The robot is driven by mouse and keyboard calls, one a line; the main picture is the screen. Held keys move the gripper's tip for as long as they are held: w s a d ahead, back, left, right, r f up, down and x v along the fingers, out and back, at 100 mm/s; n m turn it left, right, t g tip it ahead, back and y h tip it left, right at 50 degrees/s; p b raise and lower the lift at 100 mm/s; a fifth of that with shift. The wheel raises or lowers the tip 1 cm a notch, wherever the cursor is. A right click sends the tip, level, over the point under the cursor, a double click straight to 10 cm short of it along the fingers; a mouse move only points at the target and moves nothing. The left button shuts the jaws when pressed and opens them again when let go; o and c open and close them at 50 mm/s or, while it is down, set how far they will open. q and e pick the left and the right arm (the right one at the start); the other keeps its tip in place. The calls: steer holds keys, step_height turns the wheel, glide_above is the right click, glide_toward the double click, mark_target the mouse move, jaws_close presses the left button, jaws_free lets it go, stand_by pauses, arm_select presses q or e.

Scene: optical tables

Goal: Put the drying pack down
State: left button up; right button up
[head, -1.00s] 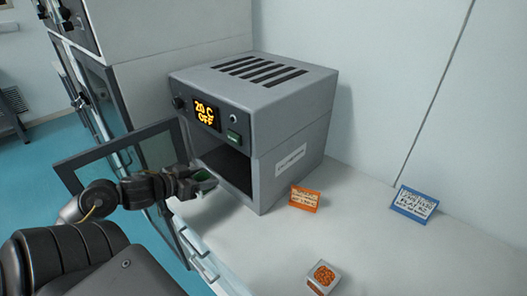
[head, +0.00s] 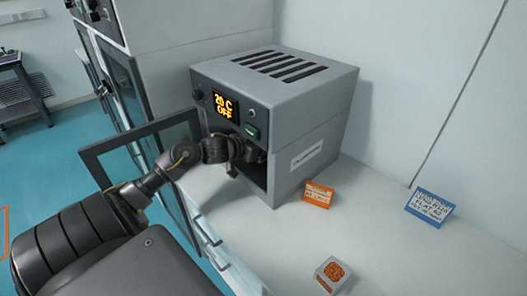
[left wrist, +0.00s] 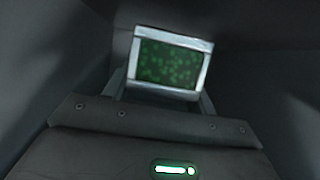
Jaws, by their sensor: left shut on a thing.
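The drying pack (left wrist: 172,62) shows in the left wrist view as a silver-framed block with a green speckled face, slightly tilted. My left gripper (left wrist: 162,92) is shut on it. In the head view my left gripper (head: 252,150) reaches into the open front of the grey oven (head: 318,135), and its fingertips and the pack are hidden inside. The wrist view shows dark chamber walls around the pack. I cannot tell whether the pack touches the chamber floor. My right gripper is not in view.
The oven display (head: 225,106) reads 20 C OFF. Its glass-paned door (head: 92,164) stands open at the left, beside my arm. An orange card (head: 318,195), a blue card (head: 429,207) and a white cube with an orange mark (head: 332,274) sit on the white bench (head: 400,262).

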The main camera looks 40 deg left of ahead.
arm_select(q)
steer(key=shift+w, duration=0.15)
steer(key=shift+w+r, duration=0.2)
steer(key=shift+w, duration=0.15)
steer(key=shift+f, duration=1.9)
steer(key=shift+d, duration=0.1)
steer(key=o, duration=1.1)
steer(key=shift+f, duration=0.1)
steer(key=shift+c, duration=0.2)
